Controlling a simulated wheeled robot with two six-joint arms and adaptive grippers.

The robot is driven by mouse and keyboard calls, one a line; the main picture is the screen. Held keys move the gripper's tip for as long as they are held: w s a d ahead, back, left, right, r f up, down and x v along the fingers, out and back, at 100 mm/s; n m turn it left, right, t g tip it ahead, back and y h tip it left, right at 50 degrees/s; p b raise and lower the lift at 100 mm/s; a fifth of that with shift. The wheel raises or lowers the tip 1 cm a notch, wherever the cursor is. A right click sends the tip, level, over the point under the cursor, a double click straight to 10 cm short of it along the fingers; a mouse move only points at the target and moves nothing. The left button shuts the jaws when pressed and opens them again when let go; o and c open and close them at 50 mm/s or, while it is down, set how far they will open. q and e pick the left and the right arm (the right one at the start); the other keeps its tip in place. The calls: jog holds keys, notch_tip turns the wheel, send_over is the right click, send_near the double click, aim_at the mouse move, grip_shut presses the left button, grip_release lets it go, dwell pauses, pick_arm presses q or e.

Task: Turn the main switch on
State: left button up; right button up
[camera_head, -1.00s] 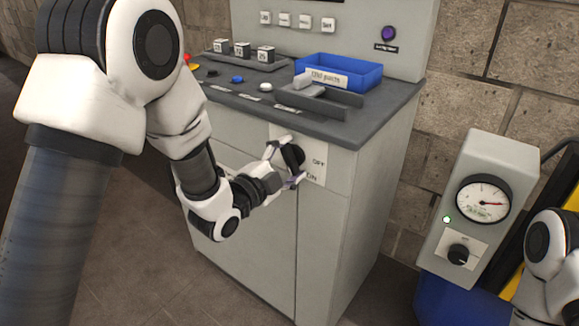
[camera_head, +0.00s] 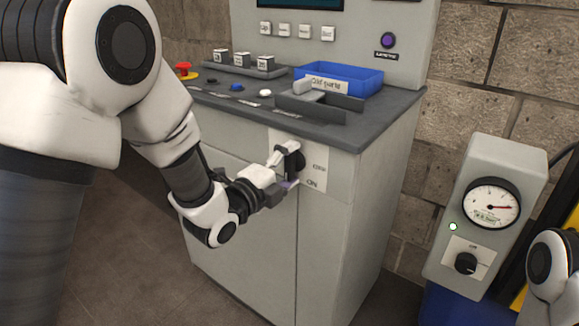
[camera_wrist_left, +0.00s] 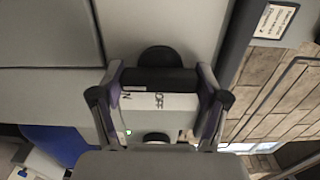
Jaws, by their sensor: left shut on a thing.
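The main switch (camera_head: 297,160) is a black rotary handle on a pale plate on the grey cabinet's front, with OFF and ON lettering to its right, ON lower. My left gripper (camera_head: 284,168) is shut on the handle, one finger above and one below. In the left wrist view the switch handle (camera_wrist_left: 158,78) lies as a dark bar between the two fingers of my left gripper (camera_wrist_left: 160,95). The fingers partly cover the handle, so its exact angle is hard to tell. My right gripper is not in view; only part of that arm shows at the right edge.
The console top above the switch holds a blue bin (camera_head: 345,80), a grey holder (camera_head: 318,104), several buttons and a red emergency stop (camera_head: 184,69). A gauge box (camera_head: 484,215) with a black knob stands at the right. The floor left of the cabinet is clear.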

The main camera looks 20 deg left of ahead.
pick_arm(q)
jog(key=o, duration=1.2)
jog(key=shift+c, duration=0.2)
jog(key=shift+s, duration=0.1)
jog(key=v, duration=0.7)
jog(key=shift+s, duration=0.1)
